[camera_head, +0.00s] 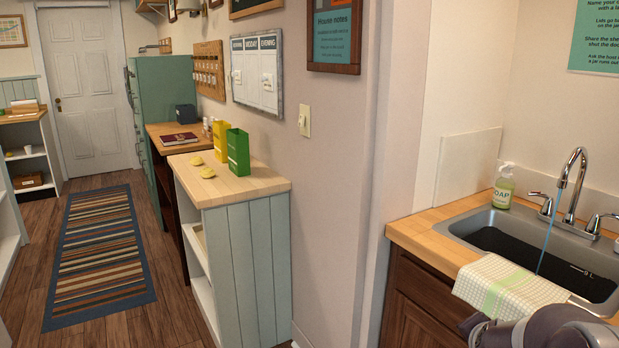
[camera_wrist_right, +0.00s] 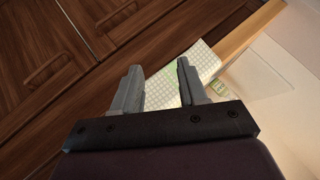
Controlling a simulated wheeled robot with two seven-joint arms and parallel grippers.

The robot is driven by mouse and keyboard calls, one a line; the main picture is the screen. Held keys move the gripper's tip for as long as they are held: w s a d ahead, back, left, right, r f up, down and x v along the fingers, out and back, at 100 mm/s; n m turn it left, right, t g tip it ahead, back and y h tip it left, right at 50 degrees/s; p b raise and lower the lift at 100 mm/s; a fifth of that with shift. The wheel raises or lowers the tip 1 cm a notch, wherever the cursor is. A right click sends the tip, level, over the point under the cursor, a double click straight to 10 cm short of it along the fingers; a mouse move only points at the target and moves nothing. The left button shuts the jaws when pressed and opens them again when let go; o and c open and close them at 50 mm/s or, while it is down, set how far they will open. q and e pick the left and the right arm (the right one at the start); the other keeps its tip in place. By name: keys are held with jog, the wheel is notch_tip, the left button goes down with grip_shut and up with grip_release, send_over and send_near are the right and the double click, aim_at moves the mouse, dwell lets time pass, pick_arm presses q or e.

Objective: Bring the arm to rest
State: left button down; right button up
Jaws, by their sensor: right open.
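My right arm (camera_head: 550,330) shows at the bottom right of the head view, in front of the sink counter; its fingers are not visible there. In the right wrist view my right gripper (camera_wrist_right: 158,88) is open, with two grey fingers apart and nothing between them. Beyond the fingers are the dark wooden cabinet doors (camera_wrist_right: 60,70) and a checked towel (camera_wrist_right: 160,84). The towel (camera_head: 510,288) hangs over the counter's front edge by the sink in the head view. I cannot tell whether the arm touches it. My left gripper is not in view.
The sink (camera_head: 500,240) has a tap (camera_head: 573,185) with a blue stream running. A soap bottle (camera_head: 504,186) stands behind it. The wooden counter (camera_head: 425,238) is bare at left. A pale cabinet (camera_head: 245,255) stands farther left, and a striped rug (camera_head: 100,255) lies on open floor.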

jog(key=s+a+f+n+g+y, duration=0.2)
jog(key=s+a+f+n+g, duration=0.2)
jog(key=s+a+n, duration=0.4)
jog(key=s+a+f+n+g+y, duration=0.2)
jog(key=s+a+f+n+g, duration=0.25)
jog(key=s+a, duration=0.5)
notch_tip(320, 180, up, 16)
jog(key=s+n+p, duration=0.1)
jog(key=p, duration=1.5)
jog(key=shift+r+n+t, duration=0.15)
jog(key=shift+n+t, duration=0.2)
jog(key=shift+t, duration=0.1)
jog(key=shift+s, duration=0.1)
